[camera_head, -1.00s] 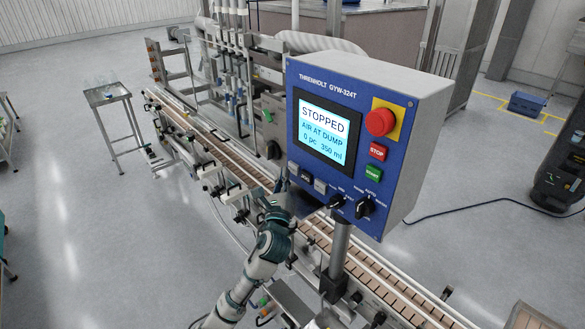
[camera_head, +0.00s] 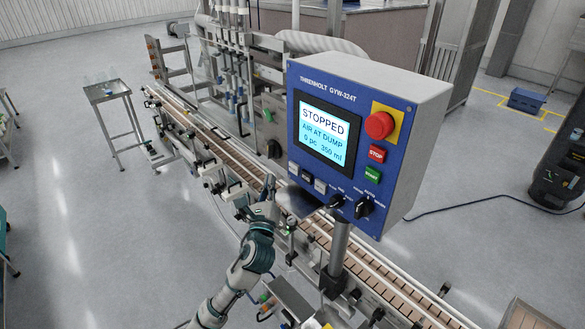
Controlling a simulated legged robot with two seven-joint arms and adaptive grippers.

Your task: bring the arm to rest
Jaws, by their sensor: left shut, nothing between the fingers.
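My left gripper (camera_head: 268,187) is at the left side of the control panel (camera_head: 340,140), in front of the conveyor, with its fingers pointing up. It looks narrow and shut, with nothing visible in it. My left arm (camera_head: 235,280) rises from the bottom edge, left of the panel post. The panel screen (camera_head: 323,132) reads STOPPED, AIR AT DUMP, 0 pc, 350 ml. My right gripper is not in view.
The conveyor (camera_head: 225,150) runs diagonally behind the arm, with filler nozzles (camera_head: 235,70) above it. A steel side table (camera_head: 107,92) stands at the left. A blue crate (camera_head: 526,101) lies at the far right. The floor at the left is open.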

